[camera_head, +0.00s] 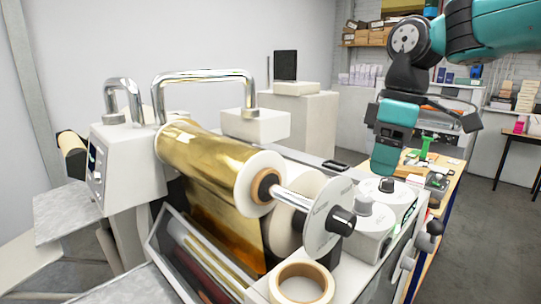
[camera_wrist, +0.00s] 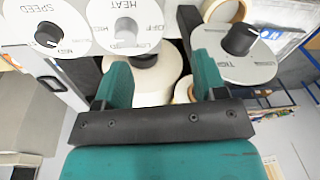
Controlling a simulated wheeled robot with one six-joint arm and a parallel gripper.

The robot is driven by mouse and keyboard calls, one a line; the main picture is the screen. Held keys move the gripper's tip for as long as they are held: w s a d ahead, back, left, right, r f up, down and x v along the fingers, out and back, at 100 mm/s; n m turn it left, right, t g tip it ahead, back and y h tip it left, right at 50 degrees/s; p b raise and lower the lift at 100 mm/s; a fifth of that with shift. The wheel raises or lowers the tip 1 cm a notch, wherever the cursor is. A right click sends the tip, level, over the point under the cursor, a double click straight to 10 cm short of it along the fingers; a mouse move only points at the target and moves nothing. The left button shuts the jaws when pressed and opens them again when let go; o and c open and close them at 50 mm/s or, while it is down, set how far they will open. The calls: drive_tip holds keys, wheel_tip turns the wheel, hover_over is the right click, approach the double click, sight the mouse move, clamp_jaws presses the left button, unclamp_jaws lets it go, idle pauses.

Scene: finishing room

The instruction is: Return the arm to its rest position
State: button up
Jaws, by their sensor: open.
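My arm reaches in from the upper right of the head view, and my gripper (camera_head: 385,160) hangs pointing down above the right end of a foil machine. In the wrist view my gripper (camera_wrist: 160,65) has its two teal fingers apart, with nothing seen held between them. Whether a finger touches the machine cannot be told.
The machine carries a gold foil roll (camera_head: 210,155), chrome handles (camera_head: 205,75) and a white disc (camera_head: 325,225) with a black knob. A tape-like ring (camera_head: 302,284) lies in front. A cluttered workbench (camera_head: 448,185) stands behind my gripper. Open floor (camera_head: 490,230) is at right.

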drive_tip(key=s+d+f+m+t, duration=0.1)
drive_tip(key=s+d+f+m, duration=0.25)
drive_tip(key=f, duration=0.25)
drive_tip(key=s+d+f+m+t+h, duration=0.1)
drive_tip(key=s+d+f+m, duration=0.25)
drive_tip(key=f, duration=0.25)
drive_tip(key=s+d+f+m+t, duration=0.1)
drive_tip(key=s+d+f+m, duration=0.25)
drive_tip(key=f+m, duration=0.2)
drive_tip(key=s+a+f+n+g+y+b, duration=0.1)
drive_tip(key=s+a+f+n+b, duration=0.3)
drive_tip(key=s+a+b, duration=0.2)
drive_tip(key=s+a+f+n+g+y+b, duration=0.1)
drive_tip(key=s+a+f+n+b, duration=0.3)
drive_tip(key=a+b, duration=0.5)
drive_tip(key=shift+s+f+g+y+b, duration=0.35)
drive_tip(key=shift+s+y+b, duration=0.2)
drive_tip(key=shift+s+y, duration=0.3)
